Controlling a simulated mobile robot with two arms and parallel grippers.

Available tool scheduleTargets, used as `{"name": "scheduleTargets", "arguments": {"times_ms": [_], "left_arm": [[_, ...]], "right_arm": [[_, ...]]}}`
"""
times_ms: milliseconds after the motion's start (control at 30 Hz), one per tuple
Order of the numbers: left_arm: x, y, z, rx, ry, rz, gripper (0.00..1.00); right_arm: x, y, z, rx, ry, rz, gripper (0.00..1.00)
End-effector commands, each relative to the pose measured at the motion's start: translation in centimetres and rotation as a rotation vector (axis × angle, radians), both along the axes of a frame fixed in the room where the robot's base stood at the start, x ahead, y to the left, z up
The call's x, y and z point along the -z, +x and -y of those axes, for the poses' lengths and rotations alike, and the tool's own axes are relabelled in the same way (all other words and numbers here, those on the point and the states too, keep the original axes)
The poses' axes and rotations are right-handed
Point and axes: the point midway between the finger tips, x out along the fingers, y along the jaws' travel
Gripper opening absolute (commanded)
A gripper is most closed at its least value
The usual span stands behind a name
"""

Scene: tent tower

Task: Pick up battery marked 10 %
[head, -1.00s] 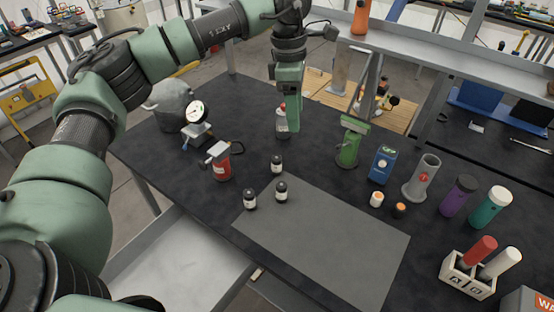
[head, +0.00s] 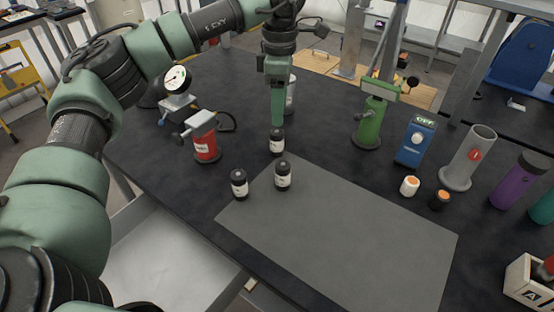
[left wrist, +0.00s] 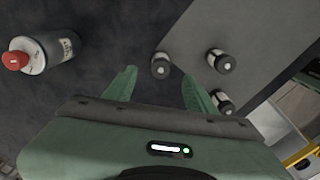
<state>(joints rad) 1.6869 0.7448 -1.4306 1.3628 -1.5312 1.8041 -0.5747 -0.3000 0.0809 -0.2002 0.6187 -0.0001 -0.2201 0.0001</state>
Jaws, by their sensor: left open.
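Three small dark batteries with black caps and pale labels stand upright: a left one (head: 239,184), a middle one (head: 282,175) and a back one (head: 277,142). I cannot read a 10 % mark on any of them. My left gripper (head: 277,122) points down just above the back battery, in front of a grey bottle. In the left wrist view, my left gripper (left wrist: 158,76) is open and empty, with the back battery (left wrist: 160,66) between its fingertips in the picture. The other two batteries (left wrist: 220,61) (left wrist: 222,102) lie right of the fingers. My right gripper is not in view.
A grey mat (head: 350,230) lies on the black table. A green stand (head: 371,115), blue meter (head: 415,142) and grey tube (head: 470,160) stand right. The red-capped bottle (left wrist: 48,52) is left of the fingers.

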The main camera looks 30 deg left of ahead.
Motion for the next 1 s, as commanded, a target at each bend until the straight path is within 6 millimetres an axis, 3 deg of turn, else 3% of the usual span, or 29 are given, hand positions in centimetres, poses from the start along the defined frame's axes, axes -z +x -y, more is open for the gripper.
{"name": "scheduleTargets", "arguments": {"times_ms": [33, 100, 467, 700, 1000], "left_arm": [[1.1, 0.0, 0.0, 0.000, -0.001, 0.003, 0.56], [1.4, 0.0, 0.0, 0.000, -0.001, 0.001, 0.56], [4.9, -0.2, -0.2, 0.000, 0.000, -0.001, 0.56], [8.3, -0.3, -0.5, 0.000, 0.000, 0.000, 0.56], [8.9, -0.3, -0.5, 0.000, -0.001, 0.003, 0.56]], "right_arm": [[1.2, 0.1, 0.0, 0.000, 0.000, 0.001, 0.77], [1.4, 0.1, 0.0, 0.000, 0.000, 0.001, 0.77], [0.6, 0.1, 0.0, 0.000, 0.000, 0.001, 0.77], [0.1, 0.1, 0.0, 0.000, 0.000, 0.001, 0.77], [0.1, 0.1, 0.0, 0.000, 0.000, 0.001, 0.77]]}}
